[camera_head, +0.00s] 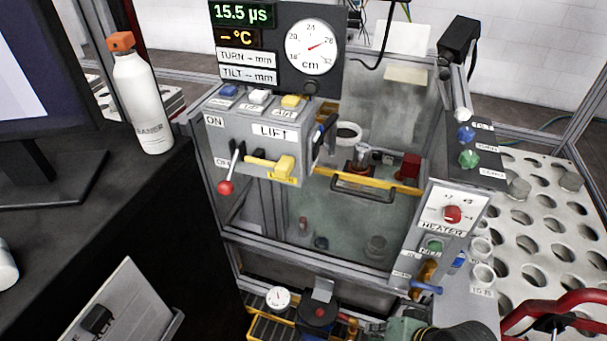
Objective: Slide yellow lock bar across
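The yellow lock bar (266,164) is on the front of the grey LIFT control box (262,131). It is a thin rod lying nearly level, with a thick yellow block (286,167) at its right end, near the box's right edge. A lever with a red ball knob (226,187) hangs down just left of the bar, beside ON and OFF style labels. Neither of my grippers can be made out in the head view, and nothing is seen touching the bar.
A gauge panel (278,48) stands above. A HEATER box (452,212) is at right. A white bottle (143,100) stands on the black desk at left. Tools crowd the lower shelf.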

